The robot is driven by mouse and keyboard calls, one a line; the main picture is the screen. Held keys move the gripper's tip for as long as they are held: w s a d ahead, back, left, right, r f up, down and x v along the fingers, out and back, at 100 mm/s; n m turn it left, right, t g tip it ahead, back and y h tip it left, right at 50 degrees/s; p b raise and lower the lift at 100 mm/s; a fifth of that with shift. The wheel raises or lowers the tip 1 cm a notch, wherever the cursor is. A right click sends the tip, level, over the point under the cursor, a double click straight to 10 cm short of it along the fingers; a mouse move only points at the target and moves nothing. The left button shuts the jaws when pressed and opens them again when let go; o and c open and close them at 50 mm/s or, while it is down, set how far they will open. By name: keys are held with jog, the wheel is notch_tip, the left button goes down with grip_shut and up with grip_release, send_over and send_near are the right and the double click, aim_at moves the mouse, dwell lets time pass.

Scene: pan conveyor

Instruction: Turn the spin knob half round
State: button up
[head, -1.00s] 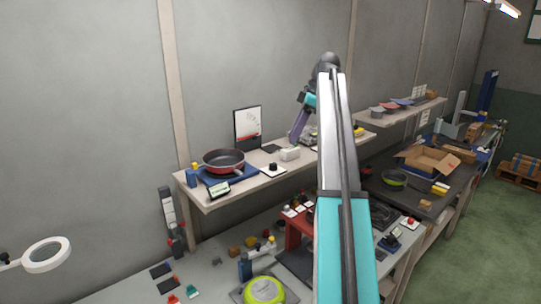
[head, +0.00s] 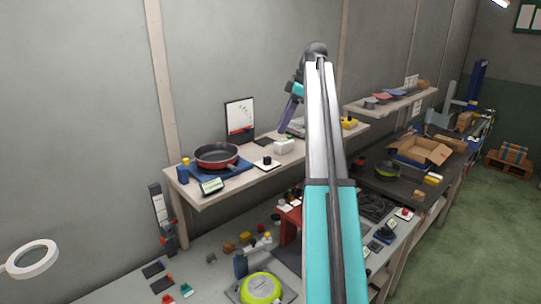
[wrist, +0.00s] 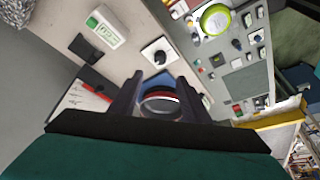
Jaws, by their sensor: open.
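A black knob (head: 267,160) stands on a small white plate on the upper shelf, right of a red-rimmed dark pan (head: 217,155). In the wrist view the knob (wrist: 159,57) is on its white plate, beyond my fingertips and apart from them. My gripper (wrist: 157,80) is open, with its two dark fingers spread and nothing held. The round pan (wrist: 160,104) shows in the gap between the fingers, below them.
A white box (head: 284,146) and a chart panel (head: 240,119) stand near the knob on the shelf (head: 208,198). A small display (head: 211,185) sits before the pan. The lower bench holds a lime-green round item (head: 261,288) and several small parts. An open carton (head: 420,150) is at right.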

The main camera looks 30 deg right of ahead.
aim_at(267, 157)
jog(key=shift+p+x, duration=0.7)
jog(key=shift+x, duration=6)
jog(key=c, duration=1)
